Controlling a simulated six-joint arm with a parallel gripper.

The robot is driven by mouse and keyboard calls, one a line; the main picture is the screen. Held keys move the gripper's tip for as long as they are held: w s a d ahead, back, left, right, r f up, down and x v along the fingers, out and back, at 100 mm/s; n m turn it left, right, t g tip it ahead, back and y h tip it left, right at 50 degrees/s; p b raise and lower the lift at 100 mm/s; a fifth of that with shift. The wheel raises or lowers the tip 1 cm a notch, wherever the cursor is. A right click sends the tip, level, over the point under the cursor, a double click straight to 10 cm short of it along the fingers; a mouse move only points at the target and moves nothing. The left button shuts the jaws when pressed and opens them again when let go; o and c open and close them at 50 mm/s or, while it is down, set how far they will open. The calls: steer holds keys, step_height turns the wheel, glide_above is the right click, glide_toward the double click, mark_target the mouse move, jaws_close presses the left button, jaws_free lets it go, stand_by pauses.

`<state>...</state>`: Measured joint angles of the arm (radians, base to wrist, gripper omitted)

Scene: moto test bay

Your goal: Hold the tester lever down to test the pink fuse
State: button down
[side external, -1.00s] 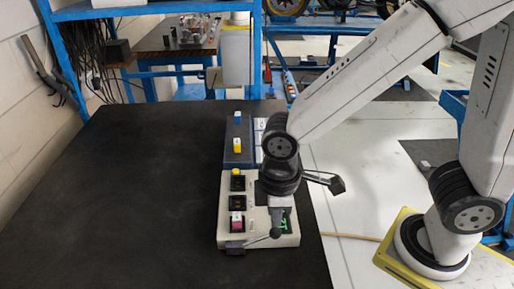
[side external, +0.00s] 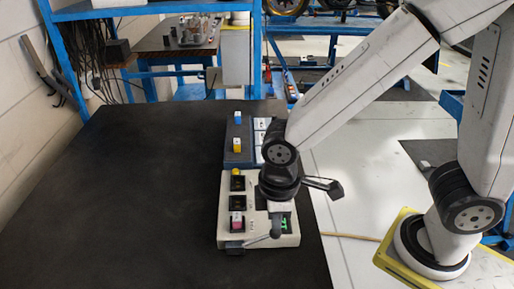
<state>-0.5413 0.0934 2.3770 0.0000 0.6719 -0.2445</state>
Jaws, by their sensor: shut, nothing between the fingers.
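The tester (side external: 224,205) is a cream box near the right edge of the dark table. The pink fuse (side external: 237,222) sits in the front dark slot on the tester's left side. The tester lever (side external: 258,240) runs from a dark pivot block at the front left to a dark knob at the right, lying low over the box. My gripper (side external: 276,222) points down, shut and empty, right at the knob. Contact with the knob is too small to confirm. A green mark (side external: 285,222) shows on the tester just right of my gripper, partly hidden.
Another yellow piece (side external: 236,172) is at the tester's back left. White pieces (side external: 260,124) stand beside the rack. The table's left side (side external: 140,200) is clear.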

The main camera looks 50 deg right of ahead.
steer(key=shift+f, duration=0.6)
stand_by(0.3)
steer(key=shift+s+d+f, duration=0.15)
steer(key=shift+f, duration=0.25)
steer(key=shift+s+d+f, duration=0.1)
steer(key=shift+f, duration=0.25)
stand_by(0.7)
steer(key=shift+s+d+f, duration=0.1)
steer(key=shift+s+f, duration=0.05)
steer(key=shift+f, duration=0.45)
steer(key=shift+s+d+f, duration=0.1)
steer(key=shift+f, duration=0.5)
stand_by(1.3)
steer(key=shift+r, duration=0.1)
stand_by(1.6)
step_height(320, 180, up, 9)
stand_by(1.3)
